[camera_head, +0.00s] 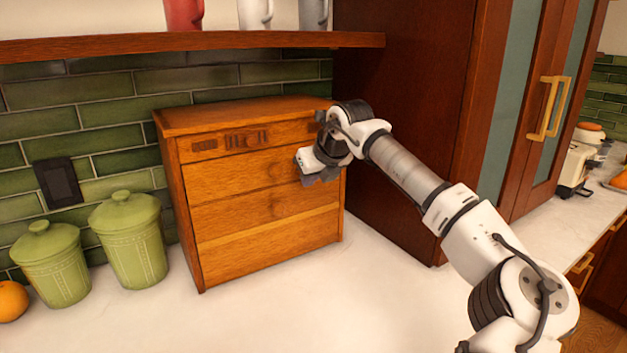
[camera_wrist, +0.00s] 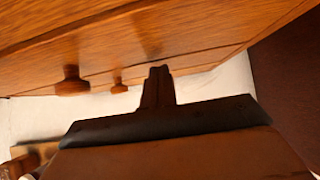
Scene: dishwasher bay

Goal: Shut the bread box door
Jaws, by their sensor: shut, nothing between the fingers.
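The bread box (camera_head: 265,230) is a brown wooden box upright on the counter, against the green tile wall. Its front has a slotted strip on top and panels with round knobs below. The front panels look flush with the body, and I see no open gap. My gripper (camera_head: 318,178) is in front of the right part of the box front and hides some of it. In the wrist view the wooden front (camera_wrist: 150,35) and two knobs (camera_wrist: 72,82) show close by. My gripper's fingers (camera_wrist: 160,74) are together and empty. I cannot tell whether they touch the wood.
Two green lidded canisters (camera_head: 132,240) and an orange (camera_head: 12,301) stand left of the box. A shelf (camera_head: 200,45) with mugs hangs above. A tall dark wooden cabinet (camera_head: 400,130) stands close on the right. The counter (camera_head: 290,310) in front is clear.

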